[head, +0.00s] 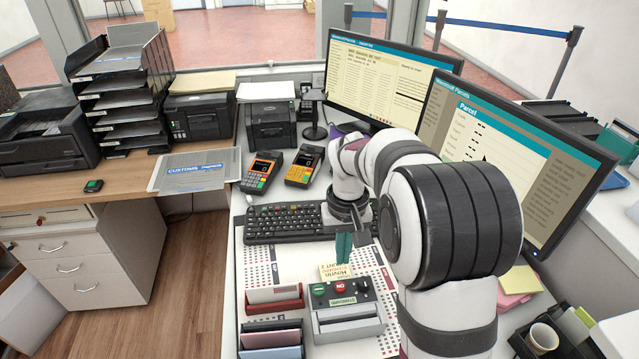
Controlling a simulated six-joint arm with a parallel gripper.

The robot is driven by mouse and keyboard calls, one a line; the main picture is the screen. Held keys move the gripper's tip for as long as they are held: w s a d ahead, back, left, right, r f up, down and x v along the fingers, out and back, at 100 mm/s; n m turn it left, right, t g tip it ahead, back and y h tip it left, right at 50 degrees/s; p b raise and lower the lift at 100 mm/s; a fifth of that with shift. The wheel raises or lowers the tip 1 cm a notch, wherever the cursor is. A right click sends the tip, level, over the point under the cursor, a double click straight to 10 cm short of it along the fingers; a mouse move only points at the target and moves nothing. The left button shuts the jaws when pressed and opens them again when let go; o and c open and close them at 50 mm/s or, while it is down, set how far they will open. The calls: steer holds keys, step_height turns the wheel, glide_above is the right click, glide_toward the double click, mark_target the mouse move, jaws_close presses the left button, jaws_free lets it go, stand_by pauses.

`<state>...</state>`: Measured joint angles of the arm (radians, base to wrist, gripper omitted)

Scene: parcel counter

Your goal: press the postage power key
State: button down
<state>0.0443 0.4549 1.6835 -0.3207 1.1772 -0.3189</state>
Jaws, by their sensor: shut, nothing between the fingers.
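A small grey control box (369,296) stands on the counter in front of the keyboard. Its dark top panel carries a green button (319,290), a red button (340,287), a dark round control (362,285) and a green label strip (342,301). I cannot read a postage or power marking on it, so which one is the power key is unclear. My gripper (343,248) points downward with its teal fingers together and empty. In the picture it shows just above the yellow note behind the panel, apart from the buttons; its exact height is hard to judge.
A black keyboard (285,223) lies behind the box, with two card terminals (262,171) beyond. A red card holder (274,299) and a folder holder (270,341) stand left of the box. Two monitors (490,150) rise at the back and right. A cup (545,338) stands front right.

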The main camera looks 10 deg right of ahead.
mark_target(340, 286)
step_height(340, 286, down, 8)
steer(key=shift+w, duration=0.15)
steer(key=shift+f, duration=0.7)
stand_by(2.4)
steer(key=shift+r, duration=0.75)
steer(key=shift+w+r, duration=0.1)
steer(key=shift+r, duration=2.15)
steer(key=shift+r, duration=1.65)
